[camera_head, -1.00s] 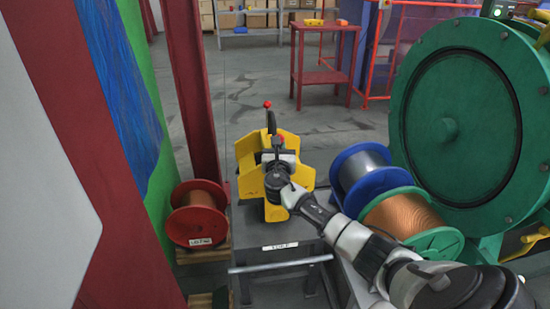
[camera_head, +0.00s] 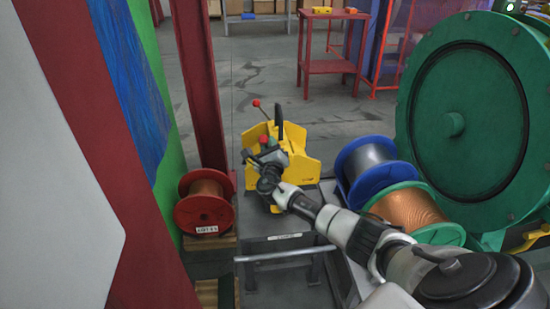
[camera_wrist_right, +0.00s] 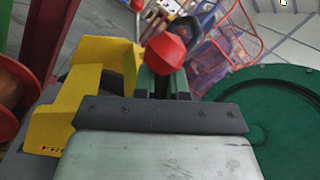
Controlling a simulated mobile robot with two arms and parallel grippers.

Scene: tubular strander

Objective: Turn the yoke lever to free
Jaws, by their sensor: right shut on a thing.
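The yellow yoke (camera_head: 296,171) stands on a grey bench, with a black handle (camera_head: 280,117) rising behind. A thin lever with a red ball (camera_head: 256,103) at its tip leans left above it. A second red knob (camera_head: 264,139) shows right at my right gripper (camera_head: 260,160). In the wrist view that red knob (camera_wrist_right: 165,52) sits just beyond the dark fingers of my right gripper (camera_wrist_right: 160,88), which is shut on the lever. The yellow yoke (camera_wrist_right: 60,115) there bears partly hidden lettering starting "FR". The lever's lower part is hidden by my gripper. My left gripper is not in view.
A blue-rimmed spool (camera_head: 372,168) and a copper spool with green rims (camera_head: 410,208) sit close right of my arm. A large green wheel (camera_head: 470,120) stands beyond. A red spool (camera_head: 205,205) is left of the bench. A red table (camera_head: 330,65) stands behind.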

